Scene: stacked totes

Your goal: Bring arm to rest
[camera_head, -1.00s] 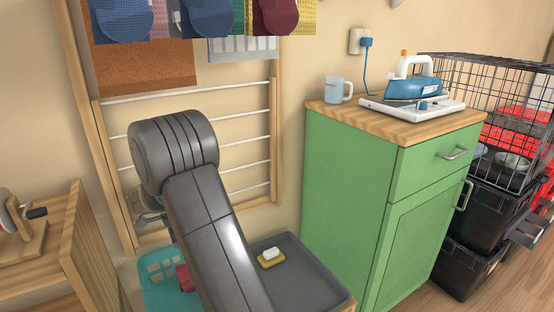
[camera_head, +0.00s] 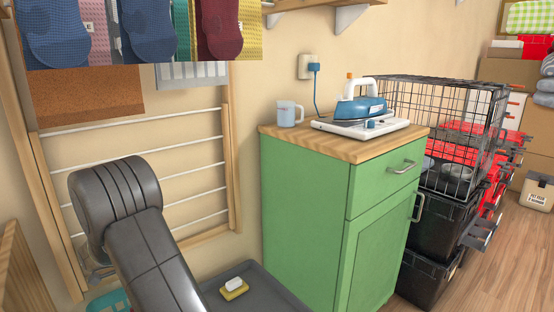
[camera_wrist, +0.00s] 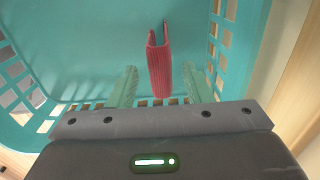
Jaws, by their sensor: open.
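My gripper (camera_wrist: 161,78) is open in the wrist view, with its two fingers well apart. A folded red ribbed item (camera_wrist: 160,70) shows between and beyond the fingers, inside a teal basket (camera_wrist: 250,45); neither finger visibly touches it. In the head view my dark grey arm (camera_head: 145,245) is bent at the lower left, in front of the drying rack. My gripper is hidden there, and only a bit of the teal basket's rim (camera_head: 107,302) shows beside the arm.
A green cabinet (camera_head: 305,220) stands right of my arm, bearing a mug (camera_head: 289,115) and an iron (camera_head: 362,108). A grey tray (camera_head: 262,292) holds a sponge with soap (camera_head: 234,289). A wire cage (camera_head: 440,110) sits on black totes (camera_head: 437,228). Floor (camera_head: 510,250) shows clear at right.

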